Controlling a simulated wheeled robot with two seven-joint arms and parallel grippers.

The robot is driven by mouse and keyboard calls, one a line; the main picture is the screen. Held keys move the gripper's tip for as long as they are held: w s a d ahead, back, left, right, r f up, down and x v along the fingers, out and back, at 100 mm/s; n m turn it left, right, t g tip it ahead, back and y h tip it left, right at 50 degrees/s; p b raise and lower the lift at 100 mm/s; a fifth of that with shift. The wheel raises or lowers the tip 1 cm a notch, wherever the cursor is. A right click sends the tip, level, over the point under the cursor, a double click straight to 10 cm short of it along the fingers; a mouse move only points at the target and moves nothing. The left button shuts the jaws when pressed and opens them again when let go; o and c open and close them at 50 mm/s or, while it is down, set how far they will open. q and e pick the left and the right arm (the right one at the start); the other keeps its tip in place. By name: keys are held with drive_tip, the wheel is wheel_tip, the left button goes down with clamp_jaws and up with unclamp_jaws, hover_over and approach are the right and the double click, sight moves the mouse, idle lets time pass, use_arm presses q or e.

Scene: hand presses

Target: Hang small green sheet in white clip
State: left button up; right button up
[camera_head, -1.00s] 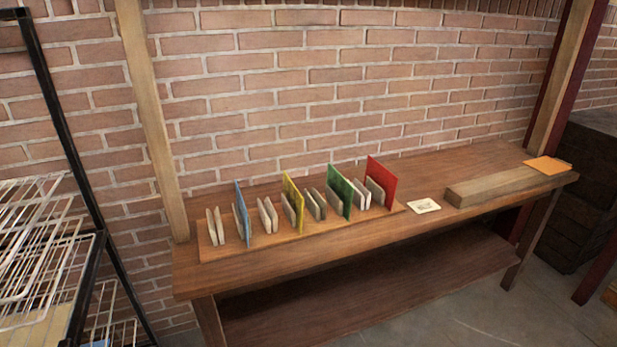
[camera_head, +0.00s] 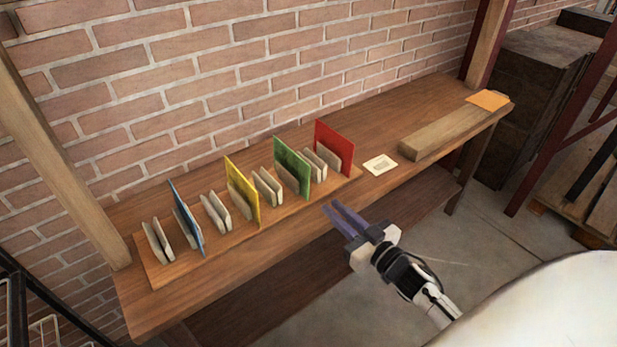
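The green sheet (camera_head: 291,166) stands upright on a wooden strip on the bench, between the yellow and red sheets. A pale plate covers part of its front. Pale paired plates (camera_head: 216,213) stand along the strip; I cannot tell whether one of them is the white clip. A small off-white square piece (camera_head: 381,165) lies flat on the bench right of the strip. My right gripper (camera_head: 331,206) is in front of the bench edge, below and right of the green sheet. Its two purple fingers are a little apart and empty. My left gripper is not in view.
A blue sheet (camera_head: 186,219), a yellow sheet (camera_head: 243,189) and a red sheet (camera_head: 334,145) share the wooden strip (camera_head: 150,272). A long wooden block (camera_head: 455,130) and an orange piece (camera_head: 487,100) lie at the right. The brick wall bounds the back.

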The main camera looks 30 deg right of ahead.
drive_tip(key=w+b, duration=0.1)
drive_tip(key=w, duration=0.1)
drive_tip(key=w+b, duration=0.1)
drive_tip(key=w, duration=0.2)
drive_tip(key=w+b, duration=0.1)
drive_tip(key=w, duration=0.2)
drive_tip(key=shift+w+a+r, duration=0.2)
drive_tip(key=shift+w+a, duration=0.05)
drive_tip(key=shift+w, duration=0.85)
drive_tip(key=shift+a, duration=0.1)
drive_tip(key=shift+c, duration=0.2)
